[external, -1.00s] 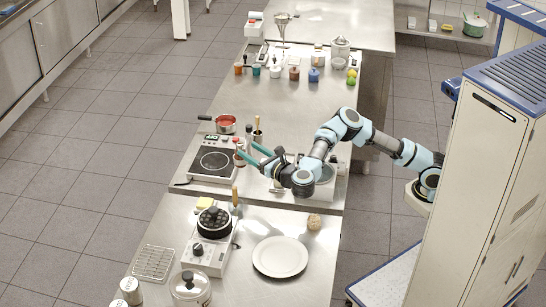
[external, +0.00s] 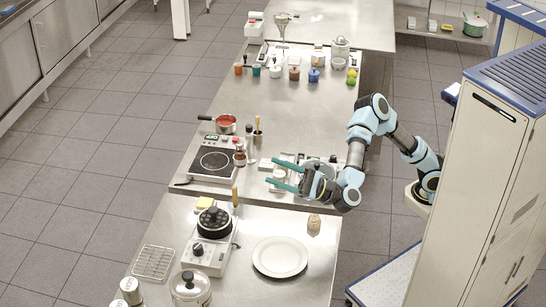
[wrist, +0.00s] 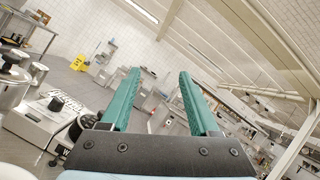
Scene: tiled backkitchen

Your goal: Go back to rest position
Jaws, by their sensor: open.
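My gripper (external: 282,176) has two green fingers spread apart with nothing between them. In the external view it points left above the steel counter, over the scale area near the edge between the two counter sections. My arm bends up and back from there to its mount at the right. In the wrist view the open fingers (wrist: 160,100) frame the far room, tilted. The gripper body hides part of the appliance beneath it.
A hot plate (external: 212,162) with bottles (external: 239,153) beside it lies left of my gripper. A red-filled pan (external: 226,124) is farther back.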

